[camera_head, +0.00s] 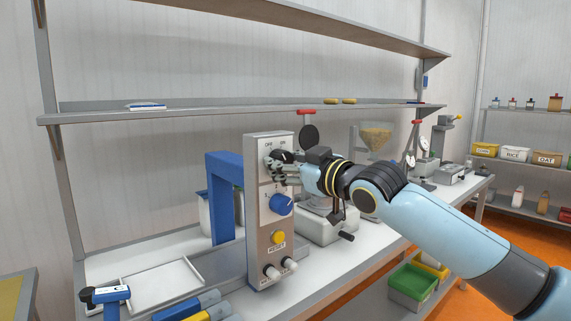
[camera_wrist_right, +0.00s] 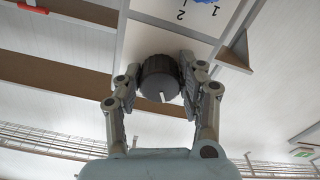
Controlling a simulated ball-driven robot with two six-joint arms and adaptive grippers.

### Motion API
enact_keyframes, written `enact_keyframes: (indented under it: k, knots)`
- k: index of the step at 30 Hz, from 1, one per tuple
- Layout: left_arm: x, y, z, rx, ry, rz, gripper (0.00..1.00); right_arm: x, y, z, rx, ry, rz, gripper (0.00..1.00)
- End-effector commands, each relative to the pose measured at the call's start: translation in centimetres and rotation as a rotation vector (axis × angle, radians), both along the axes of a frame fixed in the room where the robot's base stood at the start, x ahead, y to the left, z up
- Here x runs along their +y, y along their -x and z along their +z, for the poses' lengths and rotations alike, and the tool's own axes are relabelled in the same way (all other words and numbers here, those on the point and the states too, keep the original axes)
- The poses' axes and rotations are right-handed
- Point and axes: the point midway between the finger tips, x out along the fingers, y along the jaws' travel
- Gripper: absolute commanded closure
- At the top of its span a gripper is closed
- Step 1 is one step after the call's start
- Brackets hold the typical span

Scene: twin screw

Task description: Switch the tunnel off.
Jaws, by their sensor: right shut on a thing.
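The grey control panel (camera_head: 264,238) stands upright in front of the blue tunnel arch (camera_head: 225,160). Its top carries a dark switch knob, with OFF and ON lettering above. My right gripper (camera_head: 277,160) is at this knob and mostly covers it in the head view. In the right wrist view my right gripper (camera_wrist_right: 160,88) has a finger on each side of the black knob (camera_wrist_right: 160,77), shut on it. A white mark shows on the knob's lower edge there. My left gripper is not in view.
Below the switch are a blue dial (camera_head: 281,204), a yellow reset button (camera_head: 278,237) and two pale knobs. A hopper machine (camera_head: 372,138) stands behind my right arm. A shelf (camera_head: 220,112) runs above.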

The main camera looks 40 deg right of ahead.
Motion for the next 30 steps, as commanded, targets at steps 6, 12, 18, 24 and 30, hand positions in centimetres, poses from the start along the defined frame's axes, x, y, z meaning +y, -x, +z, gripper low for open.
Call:
enact_keyframes:
  k: [6,12,18,24,30]
  knots:
    - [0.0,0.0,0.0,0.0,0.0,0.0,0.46,0.0,0.0,0.0,0.001,0.001,0.0,0.5]
    - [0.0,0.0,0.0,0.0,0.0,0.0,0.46,0.0,0.0,0.0,0.001,0.001,0.0,0.37]
    - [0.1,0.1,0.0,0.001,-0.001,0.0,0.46,0.0,0.1,0.0,0.001,0.001,0.0,0.37]
    - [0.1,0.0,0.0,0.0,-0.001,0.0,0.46,-0.3,2.3,-0.2,0.004,0.008,-0.001,0.37]
    - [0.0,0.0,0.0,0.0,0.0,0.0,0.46,-0.5,5.6,-0.2,0.005,0.011,0.0,0.37]
